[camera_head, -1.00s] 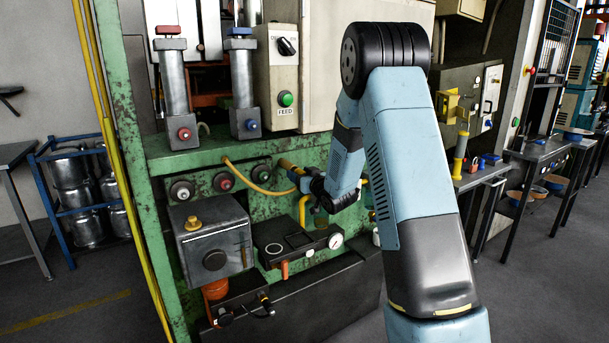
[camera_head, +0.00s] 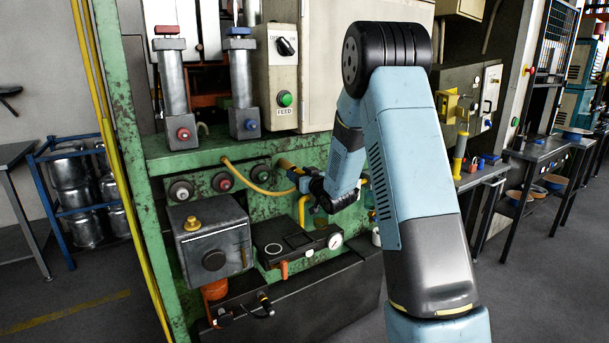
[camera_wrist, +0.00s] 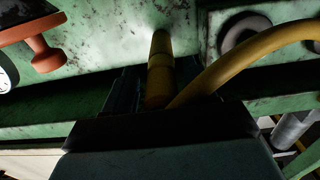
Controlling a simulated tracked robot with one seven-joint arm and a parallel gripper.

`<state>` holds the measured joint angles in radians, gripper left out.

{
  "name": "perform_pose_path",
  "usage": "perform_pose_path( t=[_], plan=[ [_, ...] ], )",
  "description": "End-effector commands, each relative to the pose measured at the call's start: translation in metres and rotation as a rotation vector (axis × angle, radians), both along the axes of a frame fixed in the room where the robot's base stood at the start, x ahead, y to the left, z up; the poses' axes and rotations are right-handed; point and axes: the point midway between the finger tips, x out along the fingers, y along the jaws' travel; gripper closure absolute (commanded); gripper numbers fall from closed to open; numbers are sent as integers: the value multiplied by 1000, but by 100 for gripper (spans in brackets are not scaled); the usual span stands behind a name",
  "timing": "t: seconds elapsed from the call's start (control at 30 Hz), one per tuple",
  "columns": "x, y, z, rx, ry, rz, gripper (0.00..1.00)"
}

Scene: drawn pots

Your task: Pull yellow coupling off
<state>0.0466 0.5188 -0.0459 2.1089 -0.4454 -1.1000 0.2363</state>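The yellow coupling (camera_wrist: 160,72) is a short cylinder standing out from the green panel (camera_wrist: 110,35) in the wrist view. Its far end meets the panel, and a yellow hose (camera_wrist: 235,62) runs from its near end to the upper right. My gripper (camera_wrist: 160,85) has its dark fingers close along both sides of the coupling, and it looks shut on it. In the head view the coupling (camera_head: 286,164) shows partly beside my gripper (camera_head: 299,174), at the green machine. My wrist hides part of the coupling and the fingertips there.
Round knobs (camera_head: 222,182) sit on the panel left of the coupling. A grey box with a yellow knob (camera_head: 212,250) and a black unit with a gauge (camera_head: 335,241) stand below. An orange handle (camera_wrist: 40,52) sticks out at the wrist view's upper left.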

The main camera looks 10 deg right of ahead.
Motion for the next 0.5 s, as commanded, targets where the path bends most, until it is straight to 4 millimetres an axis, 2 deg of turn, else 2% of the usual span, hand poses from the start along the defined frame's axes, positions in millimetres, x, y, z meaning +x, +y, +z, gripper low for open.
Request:
perform_pose_path(
  t=[0.03, 0.5],
  plan=[
    [5, 12, 8, 3, -17, 19, 49],
    [5, 13, 7, 3, -17, 19, 94]
  ],
)
